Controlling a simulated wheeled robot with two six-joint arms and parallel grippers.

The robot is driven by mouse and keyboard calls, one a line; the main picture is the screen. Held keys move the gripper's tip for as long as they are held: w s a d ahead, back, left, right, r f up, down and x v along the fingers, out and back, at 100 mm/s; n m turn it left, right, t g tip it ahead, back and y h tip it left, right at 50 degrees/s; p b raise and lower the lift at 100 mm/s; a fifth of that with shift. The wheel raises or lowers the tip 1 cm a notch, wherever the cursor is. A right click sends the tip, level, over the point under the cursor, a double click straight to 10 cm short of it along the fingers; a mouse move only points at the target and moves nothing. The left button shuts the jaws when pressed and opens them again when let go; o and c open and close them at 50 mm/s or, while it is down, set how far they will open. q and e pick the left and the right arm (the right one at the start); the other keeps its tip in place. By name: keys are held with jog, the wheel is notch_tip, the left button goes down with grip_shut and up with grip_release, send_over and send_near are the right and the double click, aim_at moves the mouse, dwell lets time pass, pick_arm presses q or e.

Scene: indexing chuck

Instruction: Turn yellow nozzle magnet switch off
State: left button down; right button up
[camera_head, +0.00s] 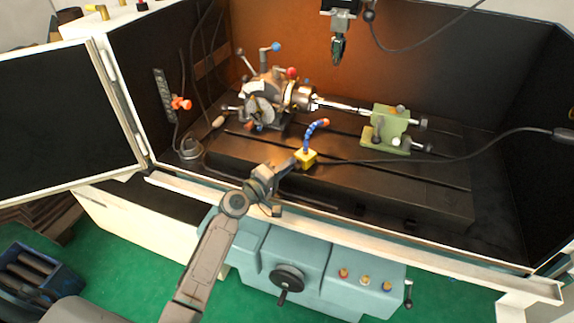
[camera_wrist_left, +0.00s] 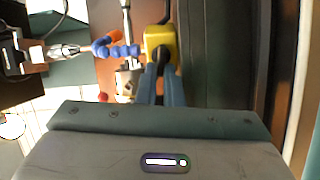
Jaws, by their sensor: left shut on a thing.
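The yellow nozzle magnet (camera_head: 307,160) is a small block on the dark machine table, near its front edge. A blue segmented hose (camera_head: 309,133) with an orange tip rises from it. The block also shows in the left wrist view (camera_wrist_left: 161,40), with the hose (camera_wrist_left: 122,51) to its left. My left gripper (camera_head: 293,164) reaches the block's front left side. In the left wrist view its two blue-grey fingers (camera_wrist_left: 161,72) are close together at the block's face, shut on a small dark part there, the switch. The fingers mostly hide the switch. My right gripper is not in view.
The indexing chuck (camera_head: 264,98) with lever handles stands behind, left of the block. A green tailstock (camera_head: 387,128) stands to the right. A spindle head (camera_head: 339,35) hangs above. A black cable (camera_head: 440,160) runs right from the block. The enclosure's front rail (camera_head: 350,236) lies beneath my arm.

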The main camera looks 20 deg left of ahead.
pick_arm(q)
jog(key=shift+f+n, duration=0.1)
jog(key=shift+n, duration=0.3)
jog(key=c, duration=1.6)
grip_release()
jog(key=shift+s, duration=0.1)
jog(key=shift+o, duration=0.2)
jog(key=shift+f, duration=0.15)
